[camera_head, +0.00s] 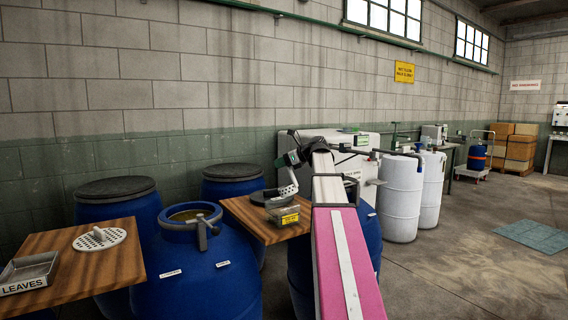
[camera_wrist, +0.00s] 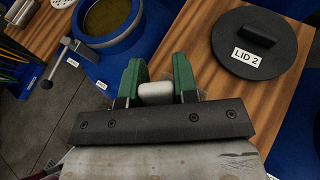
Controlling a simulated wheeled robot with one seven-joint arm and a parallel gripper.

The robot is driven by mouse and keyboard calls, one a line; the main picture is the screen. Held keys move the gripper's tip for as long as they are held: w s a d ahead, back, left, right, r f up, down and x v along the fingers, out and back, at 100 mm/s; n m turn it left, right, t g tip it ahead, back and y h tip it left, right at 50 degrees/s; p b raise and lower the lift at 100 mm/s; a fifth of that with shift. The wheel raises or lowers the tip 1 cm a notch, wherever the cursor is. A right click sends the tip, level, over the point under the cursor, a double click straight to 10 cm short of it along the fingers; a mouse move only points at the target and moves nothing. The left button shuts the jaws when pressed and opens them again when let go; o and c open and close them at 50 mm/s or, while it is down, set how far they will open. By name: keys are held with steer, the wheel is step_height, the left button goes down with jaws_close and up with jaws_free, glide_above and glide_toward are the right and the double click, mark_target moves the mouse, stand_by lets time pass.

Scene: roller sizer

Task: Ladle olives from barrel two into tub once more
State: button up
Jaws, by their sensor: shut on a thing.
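My gripper (camera_head: 290,158) is over the right wooden board, its green fingers (camera_wrist: 157,80) shut on a pale grey handle (camera_wrist: 155,92). A small tub (camera_head: 284,216) with a yellow label stands on that board, close below the ladle. The open blue barrel (camera_head: 205,270) to the left holds a dark greenish content (camera_wrist: 105,17); its number is not readable. A black lid marked LID 2 (camera_wrist: 258,40) lies on the board.
Closed blue barrels (camera_head: 115,195) stand behind. A clamp-like bracket (camera_head: 205,232) sits on the open barrel's rim. The left board (camera_head: 80,265) carries a perforated white disc (camera_head: 99,238) and a LEAVES tray (camera_head: 28,272).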

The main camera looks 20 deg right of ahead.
steer(key=shift+w+a+f+g+h, duration=0.4)
steer(key=shift+w+a+g+h, duration=0.3)
steer(key=shift+a+h, duration=0.15)
steer(key=shift+w+a+f+g+h, duration=0.55)
steer(key=shift+a+f+g+h, duration=0.15)
steer(key=shift+f+h, duration=0.15)
steer(key=shift+w+a+f+g+h, duration=0.6)
steer(key=shift+f+g+h, duration=0.1)
steer(key=shift+h, duration=0.15)
steer(key=shift+w+a+f+g+h, duration=0.5)
steer(key=shift+a+f+g+h, duration=0.2)
steer(key=shift+f+h, duration=0.15)
steer(key=shift+w+a+f+g+h, duration=0.25)
steer(key=shift+f+g+h, duration=0.2)
steer(key=shift+f, duration=0.15)
steer(key=shift+w+a+f+g+h, duration=0.2)
steer(key=shift+f+g+h, duration=0.2)
steer(key=shift+f, duration=0.2)
steer(key=shift+s, duration=0.1)
